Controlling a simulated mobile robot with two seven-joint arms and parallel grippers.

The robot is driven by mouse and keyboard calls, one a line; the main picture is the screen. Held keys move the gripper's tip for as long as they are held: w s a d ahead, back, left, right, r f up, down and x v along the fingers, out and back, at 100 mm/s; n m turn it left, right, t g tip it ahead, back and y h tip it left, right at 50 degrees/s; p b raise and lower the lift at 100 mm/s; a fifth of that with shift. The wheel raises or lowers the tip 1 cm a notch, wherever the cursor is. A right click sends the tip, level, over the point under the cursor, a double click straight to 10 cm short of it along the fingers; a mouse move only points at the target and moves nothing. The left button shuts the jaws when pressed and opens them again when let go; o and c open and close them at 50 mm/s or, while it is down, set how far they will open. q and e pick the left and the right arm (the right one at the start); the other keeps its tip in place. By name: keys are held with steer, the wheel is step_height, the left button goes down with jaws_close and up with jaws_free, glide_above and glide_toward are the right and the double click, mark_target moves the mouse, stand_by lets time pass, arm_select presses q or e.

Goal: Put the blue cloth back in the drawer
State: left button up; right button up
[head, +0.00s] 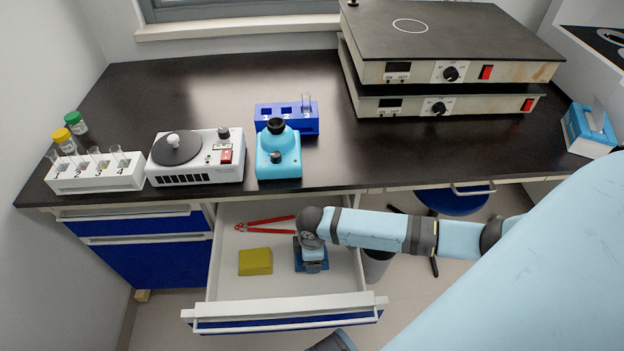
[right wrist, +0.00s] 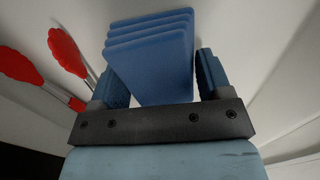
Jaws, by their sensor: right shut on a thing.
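The drawer (head: 222,285) is pulled out below the bench, with its white interior showing. My right gripper (head: 312,256) reaches down into it from the right. In the right wrist view, my right gripper (right wrist: 160,82) is shut on the blue cloth (right wrist: 150,50), a folded stack of several layers between its two fingers. In the head view the blue cloth (head: 313,268) shows only partly under the gripper, inside the drawer's outline. I cannot tell whether it touches the drawer floor. My left gripper is not in view.
A yellow cloth (head: 255,261) and red-tipped tongs (head: 265,224) lie in the drawer, left of the gripper. The tongs (right wrist: 65,55) also show in the right wrist view. The bench edge (head: 330,190) runs above the drawer's back. A blue stool (head: 455,202) stands to the right.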

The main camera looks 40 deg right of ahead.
steer(key=shift+f, duration=0.1)
steer(key=o, duration=0.9)
step_height(320, 180, up, 12)
steer(key=p, duration=0.2)
steer(key=shift+r, duration=0.25)
